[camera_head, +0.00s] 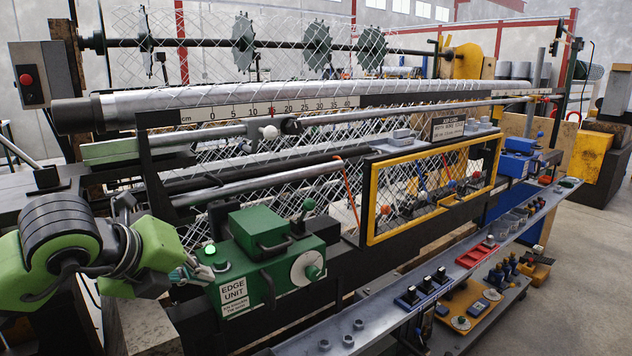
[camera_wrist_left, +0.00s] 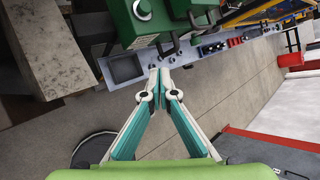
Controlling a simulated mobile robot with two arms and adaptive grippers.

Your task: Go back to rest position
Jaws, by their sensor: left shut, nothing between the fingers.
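My left gripper (camera_head: 192,272) is at the lower left of the head view, just left of the green edge unit (camera_head: 262,262) with its lit green button (camera_head: 210,249). In the left wrist view my left gripper (camera_wrist_left: 160,72) is shut with its fingertips together and nothing between them. My right gripper is not in view.
The weaving machine with its chainlink mesh (camera_head: 300,200) fills the middle. A yellow-framed guard (camera_head: 368,205) stands right of the edge unit. A grey rail (camera_head: 400,322) with switches and a red tray (camera_head: 476,254) runs along the front. Open floor (camera_head: 590,270) lies at right.

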